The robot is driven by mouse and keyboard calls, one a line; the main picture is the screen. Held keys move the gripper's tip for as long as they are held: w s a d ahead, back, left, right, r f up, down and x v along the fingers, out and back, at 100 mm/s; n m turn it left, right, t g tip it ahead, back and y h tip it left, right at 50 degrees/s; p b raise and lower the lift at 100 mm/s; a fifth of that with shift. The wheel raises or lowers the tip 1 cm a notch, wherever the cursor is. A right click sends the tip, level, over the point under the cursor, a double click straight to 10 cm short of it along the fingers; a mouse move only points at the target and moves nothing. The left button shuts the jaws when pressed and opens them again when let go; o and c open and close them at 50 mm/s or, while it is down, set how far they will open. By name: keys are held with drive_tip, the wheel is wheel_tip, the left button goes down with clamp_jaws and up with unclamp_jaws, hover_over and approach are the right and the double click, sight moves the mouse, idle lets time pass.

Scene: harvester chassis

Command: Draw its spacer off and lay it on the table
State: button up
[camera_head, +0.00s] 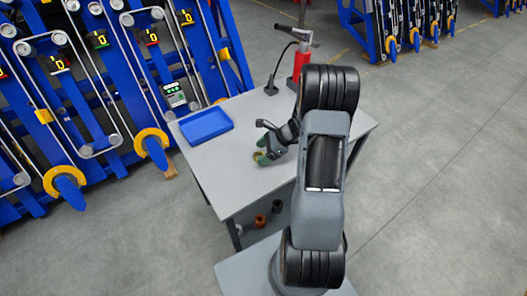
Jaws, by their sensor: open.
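My gripper (267,141) is open above the grey table (205,166), near its middle. A small green and tan ring-like piece (259,156) shows just below the gripper, close to or on the tabletop. I cannot tell whether it is the spacer or whether the gripper touches it. The blue harvester chassis (110,75) stands at the left. Yellow ring-shaped parts sit around its lower blue ends, one at the front (62,176) and one nearer the table (149,141). Which part is the task's spacer is too small to tell.
A blue tray (206,125) lies on the table's left side. A red tool with a black handle (301,61) stands at the back. Small orange and dark pieces (261,220) sit below the tabletop. The table's front left is clear.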

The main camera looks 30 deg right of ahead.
drive_tip(key=shift+d+r, duration=0.1)
drive_tip(key=v, duration=1.3)
drive_tip(key=shift+d+r, duration=0.2)
drive_tip(key=shift+s, duration=0.1)
drive_tip(key=s+f+n+g+h, duration=0.2)
drive_tip(key=s+n, duration=0.2)
drive_tip(key=n, duration=0.1)
drive_tip(key=s+a+r+n+t+h, duration=0.1)
drive_tip(key=s+a+r+n+h, duration=0.2)
drive_tip(key=a+r+n, duration=0.3)
drive_tip(key=s+a+r+n+t+h+p, duration=0.1)
drive_tip(key=s+a+r+n+h, duration=0.2)
drive_tip(key=a+r+n, duration=0.3)
drive_tip(key=s+a+n, duration=0.1)
drive_tip(key=a+n, duration=0.4)
drive_tip(key=a, duration=0.2)
drive_tip(key=shift+s+r+n, duration=0.3)
drive_tip(key=shift+s+r, duration=0.1)
drive_tip(key=shift+a, duration=0.15)
